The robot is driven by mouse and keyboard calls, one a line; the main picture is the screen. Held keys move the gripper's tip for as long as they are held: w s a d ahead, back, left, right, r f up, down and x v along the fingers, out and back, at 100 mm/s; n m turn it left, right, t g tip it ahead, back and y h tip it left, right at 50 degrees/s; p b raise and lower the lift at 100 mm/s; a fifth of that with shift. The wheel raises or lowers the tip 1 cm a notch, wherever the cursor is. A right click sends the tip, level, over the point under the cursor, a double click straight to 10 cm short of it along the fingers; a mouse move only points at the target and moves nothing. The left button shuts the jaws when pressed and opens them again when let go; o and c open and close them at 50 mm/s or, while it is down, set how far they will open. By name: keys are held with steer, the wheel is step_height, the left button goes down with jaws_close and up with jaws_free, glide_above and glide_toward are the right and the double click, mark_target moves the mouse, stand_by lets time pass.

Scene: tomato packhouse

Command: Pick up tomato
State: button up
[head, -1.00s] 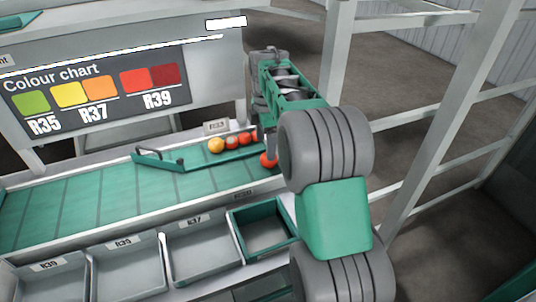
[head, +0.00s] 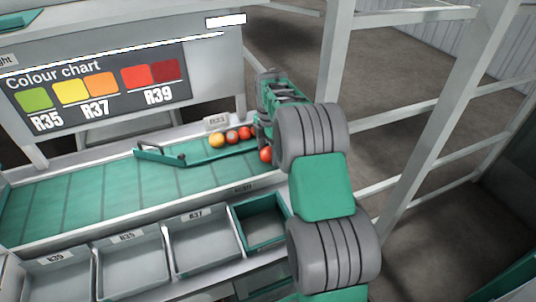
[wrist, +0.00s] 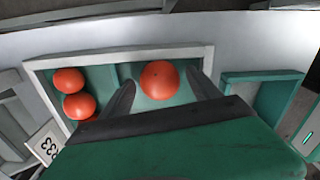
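A red tomato (head: 266,154) lies at the right end of the green belt (head: 110,190), in front of the green guide bar (head: 215,157). In the wrist view the same tomato (wrist: 160,80) sits between the two spread fingers of my gripper (wrist: 162,92), with gaps at both sides. My gripper is open, pointing down over the belt's end. In the head view my arm hides most of the fingers. Behind the bar stand a yellow-orange tomato (head: 216,140) and red tomatoes (head: 232,137); two red ones show at left in the wrist view (wrist: 68,80).
Grey bins (head: 203,245) and a green-rimmed bin (head: 262,245) line the belt's front. A colour chart board (head: 100,90) stands behind the belt. A label reading R33 (head: 215,121) is behind the tomatoes. Grey frame posts (head: 425,150) rise at right.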

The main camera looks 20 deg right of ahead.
steer(key=c, duration=0.8)
